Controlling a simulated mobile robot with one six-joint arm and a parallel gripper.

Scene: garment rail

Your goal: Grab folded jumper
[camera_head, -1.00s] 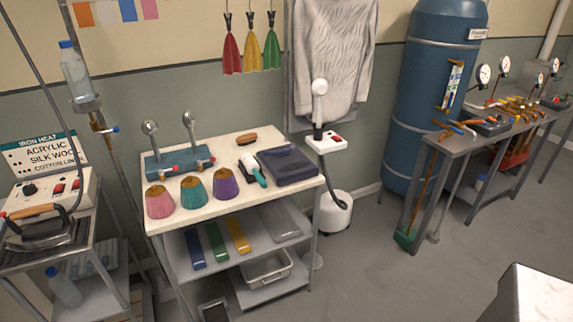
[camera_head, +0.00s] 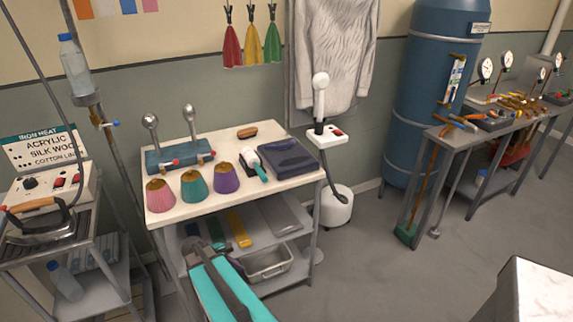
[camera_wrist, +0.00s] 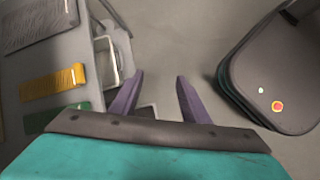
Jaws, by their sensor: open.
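The folded jumper is most likely the dark navy folded garment (camera_head: 288,158) lying flat on the right part of the white tabletop in the head view. It does not show in the wrist view. My gripper (camera_wrist: 157,85) shows in the wrist view, its two purple fingers apart with nothing between them and bare grey floor beyond. In the head view my teal and grey arm rises at the bottom, in front of the lower shelves and below the tabletop. The fingers cannot be made out there.
On the white table (camera_head: 185,216) stand pink, teal and purple cones and a white-and-teal handheld tool (camera_head: 254,164) just left of the garment. A brown brush (camera_head: 247,133) lies behind. A white steamer (camera_head: 327,135) stands right of the table.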

